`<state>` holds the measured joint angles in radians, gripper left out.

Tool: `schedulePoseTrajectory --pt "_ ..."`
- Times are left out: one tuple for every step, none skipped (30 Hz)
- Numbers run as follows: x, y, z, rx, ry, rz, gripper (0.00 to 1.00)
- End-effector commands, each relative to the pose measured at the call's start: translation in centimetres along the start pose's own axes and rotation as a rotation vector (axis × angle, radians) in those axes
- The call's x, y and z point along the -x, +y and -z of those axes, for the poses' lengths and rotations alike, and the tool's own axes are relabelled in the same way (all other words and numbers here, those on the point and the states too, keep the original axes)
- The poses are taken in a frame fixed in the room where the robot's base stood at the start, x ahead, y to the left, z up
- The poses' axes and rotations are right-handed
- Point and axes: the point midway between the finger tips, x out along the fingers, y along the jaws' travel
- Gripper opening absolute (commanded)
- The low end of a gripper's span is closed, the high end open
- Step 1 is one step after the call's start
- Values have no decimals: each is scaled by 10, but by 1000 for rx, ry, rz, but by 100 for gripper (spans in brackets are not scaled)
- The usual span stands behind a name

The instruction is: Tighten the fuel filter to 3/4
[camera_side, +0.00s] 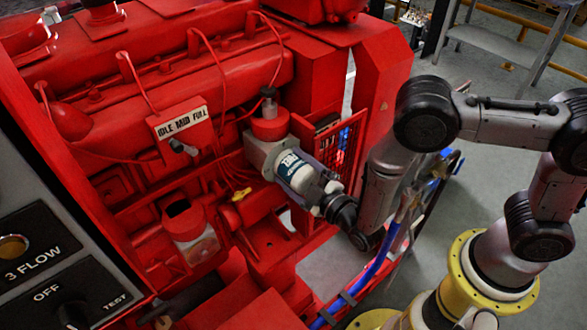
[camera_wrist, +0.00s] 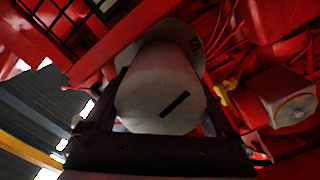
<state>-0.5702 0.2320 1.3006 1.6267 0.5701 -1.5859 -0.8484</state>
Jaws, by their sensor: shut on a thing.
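The fuel filter (camera_side: 291,165) is a white canister with a dark label band reading partly "FUEL". It hangs tilted below a pale housing with a red cap (camera_side: 270,125) on the red engine. My gripper (camera_side: 298,172) reaches it from the lower right, and its fingers lie along both sides of the canister, shut on it. In the wrist view the filter's pale end (camera_wrist: 160,85) fills the middle, with a black bar mark slanting up to the right. A small dark character shows on the pale surface behind it. Part of the canister is hidden by the fingers.
A red mesh guard (camera_side: 338,150) stands close to the filter's right. A yellow wing-shaped part (camera_side: 241,195) and a clear bowl (camera_side: 198,250) are to the left. A lever plate marked IDLE MID FULL (camera_side: 182,123) is above left. A blue hose (camera_side: 375,270) runs below.

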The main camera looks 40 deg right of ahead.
Motion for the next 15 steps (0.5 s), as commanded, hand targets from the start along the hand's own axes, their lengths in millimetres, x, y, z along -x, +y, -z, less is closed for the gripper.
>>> schedulePoseTrajectory --pt "0 0 0 -6 0 0 33" --pt "0 0 0 -16 0 0 33" --pt "0 0 0 -35 0 0 33" --pt "0 0 0 -56 0 0 33" --pt "1 0 0 -80 0 0 33" --pt "1 0 0 -114 -1 0 33" --pt "1 1 0 -139 0 0 33" --pt "1 1 0 -164 0 0 33" --pt "0 1 0 -195 0 0 33" --pt "0 1 0 -215 0 -1 33" --pt "0 1 0 -232 0 -1 33" --pt "0 1 0 -250 0 -1 33" --pt "0 2 0 -259 0 -1 33" --pt "0 2 0 -267 0 -1 33" --pt "0 1 0 -271 0 0 33"
